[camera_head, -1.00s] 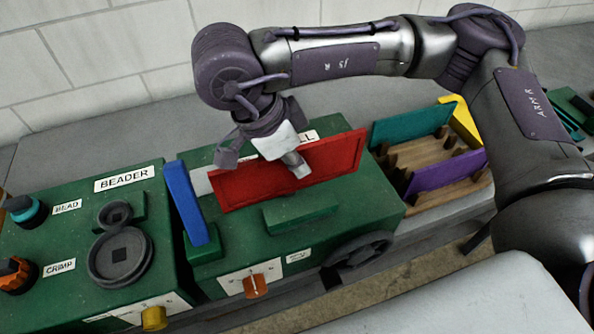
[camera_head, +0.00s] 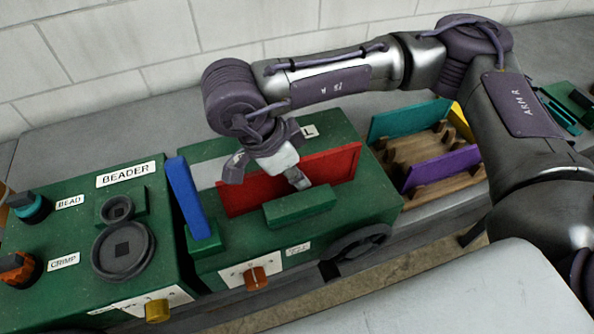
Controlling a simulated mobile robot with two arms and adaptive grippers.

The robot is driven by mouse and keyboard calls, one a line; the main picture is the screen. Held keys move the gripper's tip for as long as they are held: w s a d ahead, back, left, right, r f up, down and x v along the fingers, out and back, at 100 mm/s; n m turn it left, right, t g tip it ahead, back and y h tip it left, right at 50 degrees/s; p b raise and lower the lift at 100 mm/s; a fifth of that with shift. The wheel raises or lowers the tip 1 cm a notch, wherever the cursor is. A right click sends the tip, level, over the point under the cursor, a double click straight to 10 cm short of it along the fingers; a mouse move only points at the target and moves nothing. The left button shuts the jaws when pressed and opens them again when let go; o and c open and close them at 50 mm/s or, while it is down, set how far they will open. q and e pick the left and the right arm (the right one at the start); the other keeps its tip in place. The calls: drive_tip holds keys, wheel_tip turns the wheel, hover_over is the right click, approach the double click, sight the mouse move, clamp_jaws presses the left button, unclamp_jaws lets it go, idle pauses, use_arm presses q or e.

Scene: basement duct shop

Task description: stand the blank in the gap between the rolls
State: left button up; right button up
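The red blank (camera_head: 335,168) stands nearly upright on the green roll machine (camera_head: 375,205), its lower edge partly hidden behind a green front bar (camera_head: 300,207). A pale strip (camera_head: 208,174) lies behind it; I cannot tell whether the blank's bottom touches down in the gap. My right gripper (camera_head: 288,172) comes from above and is shut on the blank near its top middle. One pale fingertip lies on the front face; the other is hidden behind. My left gripper is not in view.
A blue panel (camera_head: 187,198) stands close to the blank's left end. The beader machine (camera_head: 75,235) is at the left. A wooden rack (camera_head: 425,150) with teal (camera_head: 405,121), purple (camera_head: 440,166) and yellow (camera_head: 460,122) panels is at the right. A handwheel (camera_head: 362,248) juts from the front.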

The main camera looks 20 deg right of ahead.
drive_tip(key=shift+a+r+p, duration=0.1)
drive_tip(key=shift+r+p, duration=0.25)
drive_tip(key=shift+r, duration=0.05)
drive_tip(key=b+v, duration=0.2)
drive_tip(key=v, duration=0.9)
drive_tip(key=shift+a+r, duration=0.1)
drive_tip(key=shift+r, duration=0.25)
drive_tip(key=shift+r, duration=0.1)
